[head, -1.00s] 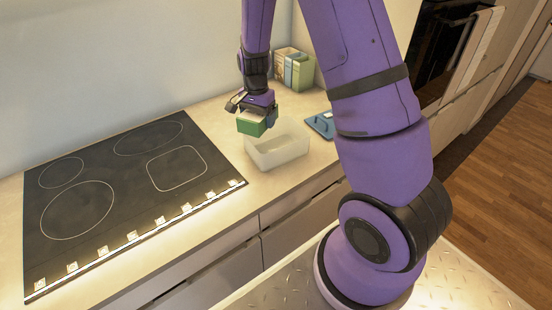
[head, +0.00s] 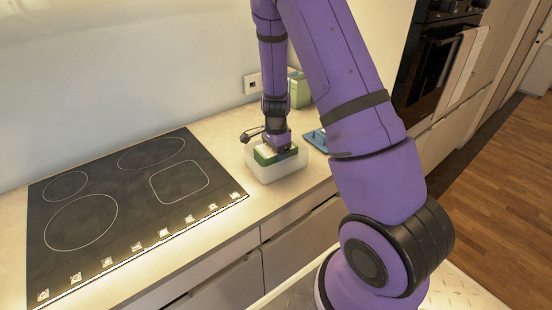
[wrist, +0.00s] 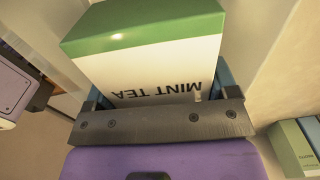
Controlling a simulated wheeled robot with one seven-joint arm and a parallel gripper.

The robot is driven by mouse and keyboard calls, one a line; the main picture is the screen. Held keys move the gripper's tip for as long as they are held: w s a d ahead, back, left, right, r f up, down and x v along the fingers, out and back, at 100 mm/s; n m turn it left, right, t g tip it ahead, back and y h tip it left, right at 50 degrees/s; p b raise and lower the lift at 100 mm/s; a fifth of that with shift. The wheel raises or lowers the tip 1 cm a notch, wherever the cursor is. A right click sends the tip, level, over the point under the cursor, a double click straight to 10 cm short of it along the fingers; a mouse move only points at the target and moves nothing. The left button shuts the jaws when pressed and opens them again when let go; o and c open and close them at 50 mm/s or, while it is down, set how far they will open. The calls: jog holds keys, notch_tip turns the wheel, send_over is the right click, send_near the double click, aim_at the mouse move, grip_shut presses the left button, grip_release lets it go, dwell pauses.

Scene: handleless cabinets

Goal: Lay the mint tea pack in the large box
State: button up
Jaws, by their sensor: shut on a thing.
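The mint tea pack (wrist: 148,62) is a white box with a green end and the words MINT TEA, upside down in the wrist view. My gripper (head: 278,150) is shut on it. In the head view the green pack (head: 264,155) is at the opening of the large box (head: 278,171), a translucent white open container on the counter. My gripper hides part of the pack and of the box's far side. I cannot tell whether the pack touches the box's bottom.
A blue lid-like item (head: 317,138) lies right of the box. A green carton (head: 300,91) stands behind, against the wall, partly hidden by my arm. The black cooktop (head: 130,200) is to the left. The counter's front edge is close to the box.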

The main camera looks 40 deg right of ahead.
jog(key=shift+f, duration=1.1)
jog(key=shift+f, duration=0.1)
jog(key=o, duration=0.9)
